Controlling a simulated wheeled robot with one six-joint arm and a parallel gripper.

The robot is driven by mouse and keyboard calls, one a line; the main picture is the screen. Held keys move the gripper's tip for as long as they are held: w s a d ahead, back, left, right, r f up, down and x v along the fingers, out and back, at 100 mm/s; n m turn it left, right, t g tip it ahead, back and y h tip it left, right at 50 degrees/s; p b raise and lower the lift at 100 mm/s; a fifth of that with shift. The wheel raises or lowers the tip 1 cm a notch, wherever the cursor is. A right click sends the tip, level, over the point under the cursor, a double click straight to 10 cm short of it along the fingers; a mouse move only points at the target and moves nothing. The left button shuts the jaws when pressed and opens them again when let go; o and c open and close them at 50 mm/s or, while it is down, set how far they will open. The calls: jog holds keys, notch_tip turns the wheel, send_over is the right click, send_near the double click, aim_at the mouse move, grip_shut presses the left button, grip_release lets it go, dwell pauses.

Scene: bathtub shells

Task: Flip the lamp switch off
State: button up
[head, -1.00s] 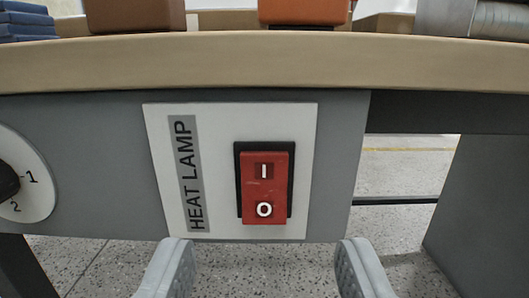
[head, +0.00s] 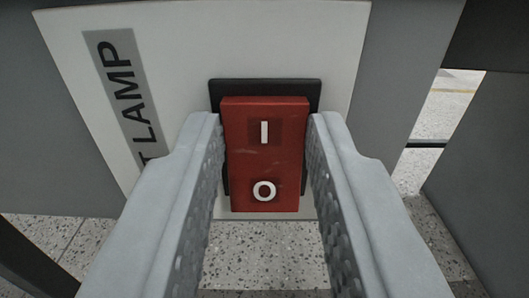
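The heat lamp switch (head: 264,172) is a red rocker in a black frame, marked I at the top and O at the bottom. It sits on a white plate (head: 185,45) with a grey label (head: 127,88), of which "T LAMP" shows. My gripper (head: 265,135) is in front of the plate, with one finger on each side of the red rocker. The fingers are apart, close to the rocker's left and right edges. I cannot tell whether they touch it. I cannot tell for sure which way the rocker is tipped.
The grey panel (head: 415,60) carries the white plate. A grey upright (head: 485,160) stands at the right, with a gap between it and the panel. Speckled floor (head: 265,250) shows below the panel. A dark leg (head: 35,262) is at the lower left.

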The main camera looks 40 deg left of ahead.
jog(key=c, duration=0.3)
jog(key=shift+f+t+y, duration=0.25)
jog(key=shift+t+y, duration=0.25)
jog(key=shift+t, duration=0.2)
jog(key=shift+f+t+y, duration=0.2)
jog(key=shift+t+y, duration=0.3)
jog(key=shift+t, duration=0.2)
jog(key=shift+s, duration=0.1)
jog(key=o, duration=1)
jog(key=shift+d, duration=0.1)
jog(key=v, duration=1.7)
jog(key=shift+s+d, duration=0.15)
